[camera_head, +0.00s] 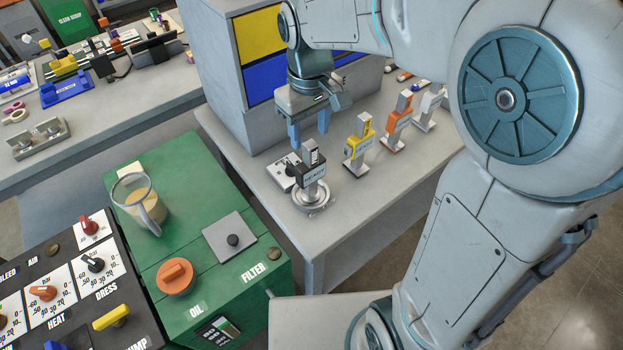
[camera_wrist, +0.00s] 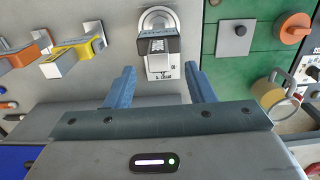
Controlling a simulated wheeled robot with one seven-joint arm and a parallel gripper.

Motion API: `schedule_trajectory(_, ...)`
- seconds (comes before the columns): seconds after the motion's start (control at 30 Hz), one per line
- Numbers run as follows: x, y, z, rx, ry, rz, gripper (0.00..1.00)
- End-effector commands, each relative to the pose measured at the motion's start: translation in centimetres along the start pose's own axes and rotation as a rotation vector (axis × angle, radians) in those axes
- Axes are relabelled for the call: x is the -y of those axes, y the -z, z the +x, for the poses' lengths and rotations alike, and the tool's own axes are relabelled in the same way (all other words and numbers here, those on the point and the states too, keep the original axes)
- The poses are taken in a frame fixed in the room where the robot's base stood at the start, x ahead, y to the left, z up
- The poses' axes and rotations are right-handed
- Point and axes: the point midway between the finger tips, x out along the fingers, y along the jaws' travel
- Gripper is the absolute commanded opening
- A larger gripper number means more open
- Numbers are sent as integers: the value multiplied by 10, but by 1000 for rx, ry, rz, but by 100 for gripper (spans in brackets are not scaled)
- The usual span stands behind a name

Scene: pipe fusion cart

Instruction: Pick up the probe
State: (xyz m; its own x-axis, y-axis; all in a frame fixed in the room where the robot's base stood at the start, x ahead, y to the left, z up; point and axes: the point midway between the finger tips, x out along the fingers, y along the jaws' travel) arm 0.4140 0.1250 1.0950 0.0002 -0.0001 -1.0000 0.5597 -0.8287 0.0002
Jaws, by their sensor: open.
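A grey upright device with a black label band (camera_head: 313,172) stands on a round metal base (camera_head: 312,198) near the table's front corner; I take it for the probe, though its label is not clearly legible. In the wrist view the same device (camera_wrist: 158,45) lies between the lines of my two fingers, just beyond their tips. My gripper (camera_head: 309,132) is open and empty, its blue fingers pointing down, above and slightly behind the device. It also shows open in the wrist view (camera_wrist: 160,74). No finger visibly touches the device.
Similar yellow (camera_head: 359,143), orange (camera_head: 397,122) and white (camera_head: 428,108) devices stand in a row to the right. A green cabinet (camera_head: 180,255) with a glass jug (camera_head: 139,203) stands in front left.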

Motion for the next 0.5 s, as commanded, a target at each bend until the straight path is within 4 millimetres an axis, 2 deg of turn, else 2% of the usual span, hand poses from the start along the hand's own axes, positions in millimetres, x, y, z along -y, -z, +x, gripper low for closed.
schedule_trajectory(0.13,-1,-1,13,4,1,0,49)
schedule_trajectory(0.33,-2,0,43,4,1,0,49)
schedule_trajectory(0.5,-2,0,53,1,0,0,49)
